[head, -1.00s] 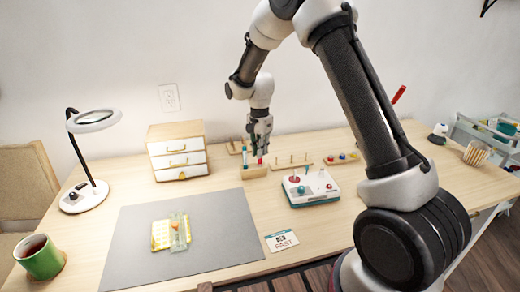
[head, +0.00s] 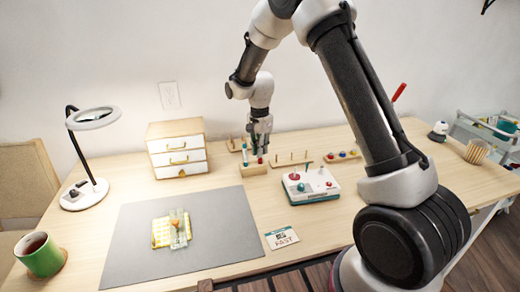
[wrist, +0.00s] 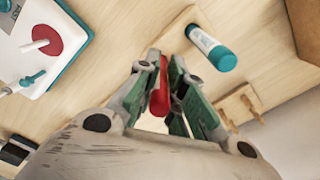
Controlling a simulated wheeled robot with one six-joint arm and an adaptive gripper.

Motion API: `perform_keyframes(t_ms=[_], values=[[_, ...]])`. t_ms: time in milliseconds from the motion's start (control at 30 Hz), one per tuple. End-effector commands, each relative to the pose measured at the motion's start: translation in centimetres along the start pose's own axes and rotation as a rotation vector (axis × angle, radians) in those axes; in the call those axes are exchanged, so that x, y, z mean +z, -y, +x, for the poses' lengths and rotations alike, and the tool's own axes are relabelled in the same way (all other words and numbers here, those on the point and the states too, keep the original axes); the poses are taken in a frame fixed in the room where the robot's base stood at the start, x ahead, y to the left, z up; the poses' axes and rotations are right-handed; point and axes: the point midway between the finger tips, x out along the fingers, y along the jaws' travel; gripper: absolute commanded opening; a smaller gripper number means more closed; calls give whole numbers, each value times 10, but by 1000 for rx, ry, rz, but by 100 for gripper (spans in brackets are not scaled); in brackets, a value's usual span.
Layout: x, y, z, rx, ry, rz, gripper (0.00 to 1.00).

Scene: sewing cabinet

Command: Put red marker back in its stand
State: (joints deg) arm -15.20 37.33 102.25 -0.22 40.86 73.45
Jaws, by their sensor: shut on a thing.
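The red marker (wrist: 160,90) is between the finger pads of my gripper (wrist: 168,95) in the wrist view, and my gripper is shut on it. In the head view my gripper (head: 260,150) points down at the back of the table, with a bit of red below its fingers. The wooden marker stand (head: 254,170) is directly below it. A teal-capped marker (head: 244,156) stands in the left part of the stand; it also shows in the wrist view (wrist: 212,48). I cannot tell whether the red marker's lower end touches the stand.
A white sewing device (head: 311,187) with a red knob stands to the right front. A small drawer cabinet (head: 177,149) stands to the left. The grey mat (head: 130,230) has a yellow item on it.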

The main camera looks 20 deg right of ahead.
Motion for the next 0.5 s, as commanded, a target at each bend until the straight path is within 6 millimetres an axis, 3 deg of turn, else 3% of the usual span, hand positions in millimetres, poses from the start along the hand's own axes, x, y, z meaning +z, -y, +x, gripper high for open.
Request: perform_keyframes(t_ms=[500], values=[[0,0,7,1,0,0,0]])
